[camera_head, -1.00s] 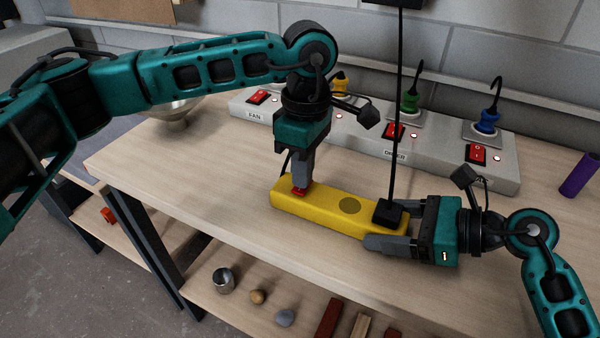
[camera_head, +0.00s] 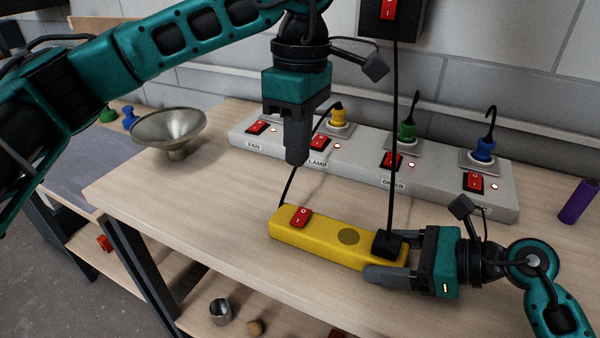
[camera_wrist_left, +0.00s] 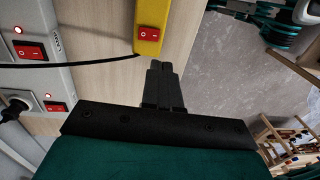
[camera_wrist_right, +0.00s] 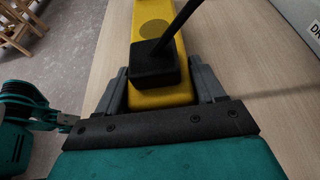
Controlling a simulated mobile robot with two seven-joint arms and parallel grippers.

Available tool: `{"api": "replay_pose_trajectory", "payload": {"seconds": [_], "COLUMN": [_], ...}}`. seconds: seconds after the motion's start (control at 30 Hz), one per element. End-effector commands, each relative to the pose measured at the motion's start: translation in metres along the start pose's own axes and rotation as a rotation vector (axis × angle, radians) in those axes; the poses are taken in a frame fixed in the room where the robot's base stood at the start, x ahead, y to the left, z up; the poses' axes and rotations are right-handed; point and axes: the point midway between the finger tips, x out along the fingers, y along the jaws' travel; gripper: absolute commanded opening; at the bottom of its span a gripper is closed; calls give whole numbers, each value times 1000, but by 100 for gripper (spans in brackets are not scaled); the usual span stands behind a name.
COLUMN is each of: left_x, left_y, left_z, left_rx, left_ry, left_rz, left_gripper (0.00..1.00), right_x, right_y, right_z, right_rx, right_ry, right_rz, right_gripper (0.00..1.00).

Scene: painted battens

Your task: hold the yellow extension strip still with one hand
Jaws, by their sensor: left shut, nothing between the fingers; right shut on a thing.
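The yellow extension strip (camera_head: 325,237) lies on the wooden table with a red rocker switch (camera_head: 301,216) at its left end and a black plug (camera_head: 388,244) at its right end. My right gripper (camera_head: 388,262) is shut on the strip's right end, one finger on each side, as the right wrist view also shows (camera_wrist_right: 164,98). My left gripper (camera_head: 296,160) is shut and empty, raised above and behind the strip's left end. In the left wrist view its fingers (camera_wrist_left: 160,68) are together, apart from the strip's switch end (camera_wrist_left: 150,30).
A long grey power strip (camera_head: 360,155) with several red switches and coloured plugs stands behind. A metal funnel (camera_head: 170,128) is at the left, a purple cylinder (camera_head: 578,202) at the right. A black cord (camera_head: 395,140) rises from the plug. The front left tabletop is clear.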

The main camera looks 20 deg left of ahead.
Motion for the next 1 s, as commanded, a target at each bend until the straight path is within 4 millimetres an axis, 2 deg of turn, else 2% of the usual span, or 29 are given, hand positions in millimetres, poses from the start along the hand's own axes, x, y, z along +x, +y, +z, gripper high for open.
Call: {"api": "replay_pose_trajectory", "payload": {"seconds": [0.1, 0.2, 0.63, 0.67, 0.9, 1.0], "left_x": [-16, -23, -26, -26, -26, -26], "left_y": [-3, -5, -5, -5, -5, -5], "left_z": [0, 0, 0, 0, 0, 0], "left_rx": [1, 1, 1, 1, 1, 1], "left_ry": [-1, 0, 0, 0, 0, 0], "left_rz": [2, -1, -1, -1, -1, -1], "left_gripper": [0, 0, 0, 0, 0, 0], "right_x": [0, 0, 0, 0, 0, 0], "right_y": [0, 0, -1, -1, 0, 0], "right_z": [0, 0, 0, 0, 0, 0], "right_rx": [1, 1, 0, 0, 0, 0], "right_ry": [0, 0, 0, 0, 0, 0], "right_rz": [-1, -1, -2, -2, -1, -1], "right_gripper": [25, 25, 25, 69, 92, 98]}}
